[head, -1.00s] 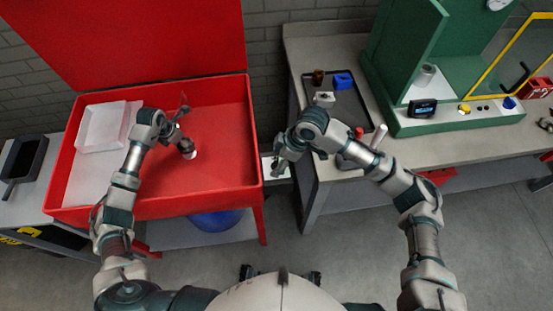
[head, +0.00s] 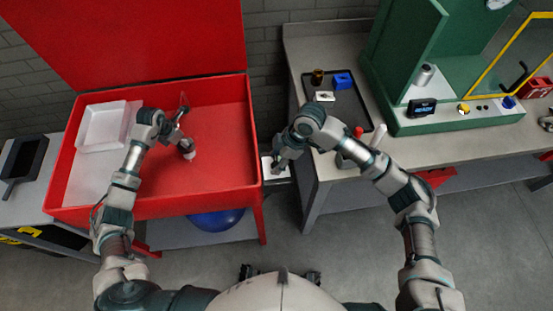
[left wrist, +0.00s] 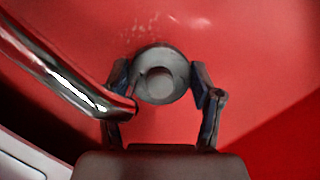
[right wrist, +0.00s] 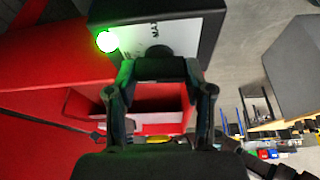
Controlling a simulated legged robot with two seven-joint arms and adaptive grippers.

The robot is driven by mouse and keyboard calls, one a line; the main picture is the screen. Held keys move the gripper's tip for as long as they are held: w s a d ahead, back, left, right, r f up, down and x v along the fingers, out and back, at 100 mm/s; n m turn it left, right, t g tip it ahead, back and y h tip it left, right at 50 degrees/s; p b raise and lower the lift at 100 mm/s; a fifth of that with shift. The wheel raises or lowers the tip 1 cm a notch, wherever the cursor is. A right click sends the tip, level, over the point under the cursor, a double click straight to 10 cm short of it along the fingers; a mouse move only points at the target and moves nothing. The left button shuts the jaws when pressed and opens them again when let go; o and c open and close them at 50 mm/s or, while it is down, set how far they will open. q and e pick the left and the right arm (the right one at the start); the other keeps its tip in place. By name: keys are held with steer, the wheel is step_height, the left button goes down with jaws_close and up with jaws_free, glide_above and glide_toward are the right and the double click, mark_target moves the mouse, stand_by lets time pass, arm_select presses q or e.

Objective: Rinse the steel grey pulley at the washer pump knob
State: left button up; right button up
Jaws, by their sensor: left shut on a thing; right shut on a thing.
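The steel grey pulley (left wrist: 160,76) is a round disc with a raised hub, between the fingers of my left gripper (left wrist: 160,92) in the left wrist view. My left gripper (head: 187,150) is shut on it inside the red washer basin (head: 225,165). A shiny metal spout (left wrist: 65,85) reaches in beside the pulley. My right gripper (right wrist: 160,85) is shut on the dark washer pump knob (right wrist: 160,52), mostly hidden by the fingers. The knob is on a pale-faced box (right wrist: 185,35) with a glowing green lamp (right wrist: 107,41). In the head view my right gripper (head: 277,160) is right of the basin.
A white tray (head: 101,127) lies in the basin's left part. On the right bench a dark tray (head: 350,103) holds a blue block (head: 343,80) and other small parts. A green machine (head: 425,122) stands behind. A dark pan (head: 25,160) is at far left.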

arm_select(q)
steer(key=shift+r, duration=0.1)
arm_select(e)
steer(key=shift+w+n, duration=0.1)
steer(key=shift+n, duration=0.4)
steer(key=o, duration=1)
arm_select(q)
steer(key=shift+w, duration=0.15)
arm_select(e)
steer(key=shift+o, duration=0.8)
steer(key=shift+w, duration=0.1)
steer(key=v, duration=1.2)
steer(key=shift+w+g, duration=0.3)
steer(key=shift+w, duration=0.05)
steer(key=shift+a, duration=0.1)
